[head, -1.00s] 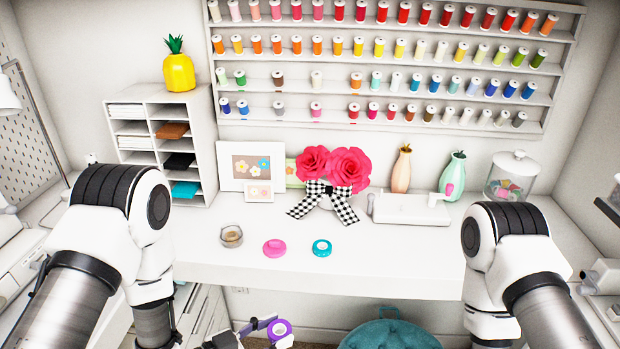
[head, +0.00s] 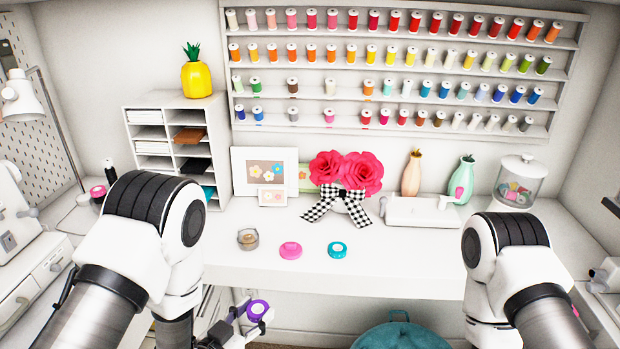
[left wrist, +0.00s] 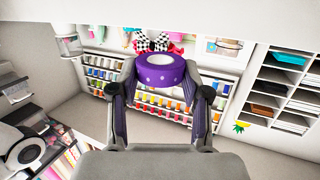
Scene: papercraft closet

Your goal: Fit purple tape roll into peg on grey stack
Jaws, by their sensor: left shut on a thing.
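The purple tape roll (head: 258,308) is gripped by my left gripper (head: 253,314), low in front of the white desk in the head view. In the left wrist view the purple roll (left wrist: 160,82), with light dots and a whitish inner ring, sits between the fingers of my left gripper (left wrist: 160,92). The fingers are shut on its sides. No grey stack with a peg can be made out for sure. My right arm shows at the right, but its gripper is out of view.
The white desk (head: 400,277) carries a clear brownish roll (head: 247,239), a pink roll (head: 291,250) and a teal roll (head: 337,250). A pink round item (head: 97,192) lies on the left side surface. A teal pouf (head: 400,337) stands below the desk.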

